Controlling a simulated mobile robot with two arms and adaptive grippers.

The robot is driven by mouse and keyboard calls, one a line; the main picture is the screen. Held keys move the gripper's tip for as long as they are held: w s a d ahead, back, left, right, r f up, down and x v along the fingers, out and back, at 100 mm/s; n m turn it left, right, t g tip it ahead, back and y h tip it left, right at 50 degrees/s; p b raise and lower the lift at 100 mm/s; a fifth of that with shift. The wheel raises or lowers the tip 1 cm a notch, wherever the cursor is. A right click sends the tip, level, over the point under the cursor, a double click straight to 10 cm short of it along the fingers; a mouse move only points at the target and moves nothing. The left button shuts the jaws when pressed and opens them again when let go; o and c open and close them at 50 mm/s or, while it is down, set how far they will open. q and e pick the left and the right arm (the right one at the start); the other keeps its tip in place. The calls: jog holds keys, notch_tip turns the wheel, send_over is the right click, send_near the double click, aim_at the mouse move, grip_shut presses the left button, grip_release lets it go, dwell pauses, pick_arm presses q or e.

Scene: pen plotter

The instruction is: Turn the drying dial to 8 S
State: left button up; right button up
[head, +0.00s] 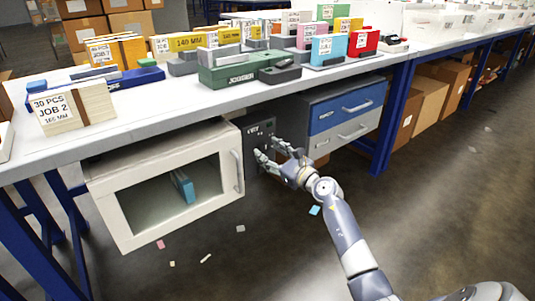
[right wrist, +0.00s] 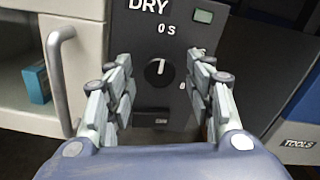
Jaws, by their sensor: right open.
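The drying dial (right wrist: 157,72) is a round black knob with a white pointer mark on a dark panel (right wrist: 176,24) marked DRY. The pointer is close to upright, below the label "0 S". A small display (right wrist: 203,16) sits at the panel's upper right. My right gripper (right wrist: 161,82) is open, with its fingers on either side of the dial and apart from it. In the head view the right gripper (head: 274,150) is in front of the dark panel (head: 260,132) under the bench and hides part of it. My left gripper is not in view.
A white cabinet (head: 103,193) with a clear window and handle (head: 238,172) stands left of the panel, with a blue item inside. A blue and grey drawer unit (head: 345,110) is to the right. The bench top (head: 150,95) above holds boxes and blocks. Paper scraps lie on the floor.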

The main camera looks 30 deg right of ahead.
jog(key=shift+w+a, duration=0.1)
jog(key=shift+w, duration=0.75)
jog(key=c, duration=1.1)
jog(key=shift+o, duration=0.2)
